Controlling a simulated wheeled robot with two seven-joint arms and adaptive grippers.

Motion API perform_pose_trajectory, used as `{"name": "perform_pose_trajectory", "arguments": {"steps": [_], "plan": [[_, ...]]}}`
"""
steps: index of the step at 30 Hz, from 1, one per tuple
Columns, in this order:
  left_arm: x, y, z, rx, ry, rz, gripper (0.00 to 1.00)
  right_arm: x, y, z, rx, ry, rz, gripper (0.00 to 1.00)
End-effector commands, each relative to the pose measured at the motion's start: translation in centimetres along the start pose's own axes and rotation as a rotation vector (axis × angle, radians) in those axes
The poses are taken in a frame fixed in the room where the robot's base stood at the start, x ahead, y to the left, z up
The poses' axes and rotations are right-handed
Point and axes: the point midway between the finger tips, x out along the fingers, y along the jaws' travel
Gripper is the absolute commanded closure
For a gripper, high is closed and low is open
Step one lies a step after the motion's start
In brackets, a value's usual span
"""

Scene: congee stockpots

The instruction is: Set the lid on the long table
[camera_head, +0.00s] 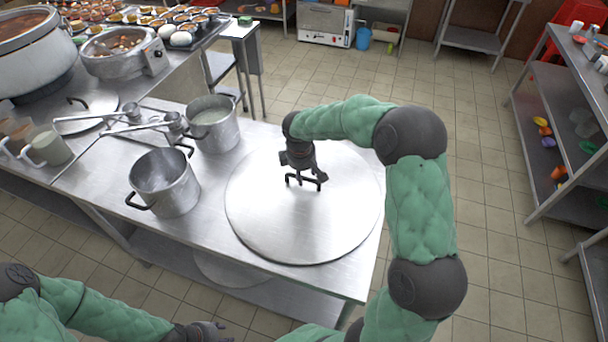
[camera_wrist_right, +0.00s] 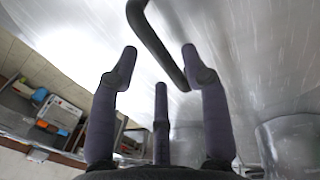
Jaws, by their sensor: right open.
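The large round metal lid (camera_head: 270,225) lies flat on the right end of the long steel table (camera_head: 130,220). Its right side reaches close to the table's edge. My right gripper (camera_head: 304,174) is over the middle of the lid at its dark handle (camera_head: 318,180). In the right wrist view the fingers (camera_wrist_right: 158,58) are spread, with the handle bar (camera_wrist_right: 158,45) passing between their tips. I cannot tell whether any finger touches it. My left gripper (camera_head: 208,331) is low at the bottom edge of the head view, away from the lid, partly cut off.
Two metal pots, one empty (camera_head: 165,182) and one with pale liquid (camera_head: 212,125), stand left of the lid. A smaller lid (camera_head: 95,103) and mugs (camera_head: 48,146) lie further left. Shelves (camera_head: 560,130) stand at the right across open floor.

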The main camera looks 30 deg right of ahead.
Motion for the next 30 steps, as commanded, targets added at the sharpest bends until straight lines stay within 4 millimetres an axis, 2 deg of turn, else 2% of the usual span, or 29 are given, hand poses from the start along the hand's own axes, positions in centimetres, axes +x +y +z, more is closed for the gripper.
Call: {"name": "perform_pose_trajectory", "arguments": {"steps": [1, 3, 12, 18, 30], "plan": [[-0.6, 0.2, 0.0, 0.000, 0.000, 0.000, 0.60, -1.5, 0.1, -0.1, 0.000, 0.003, 0.004, 0.53], [-0.9, 0.3, 0.0, 0.000, 0.000, 0.000, 0.60, -3.0, 0.1, -0.1, -0.001, 0.003, 0.004, 0.53], [-2.1, 0.7, 0.1, 0.000, 0.000, 0.000, 0.60, -7.8, 0.1, -0.1, 0.000, 0.002, 0.003, 0.53], [-2.3, 0.8, 0.1, 0.000, 0.000, 0.000, 0.60, -9.0, 0.0, 0.0, 0.000, 0.000, 0.000, 0.53], [-2.3, 0.8, 0.1, 0.000, 0.000, 0.000, 0.60, -9.0, 0.0, 0.0, 0.000, 0.000, 0.001, 0.53]]}}
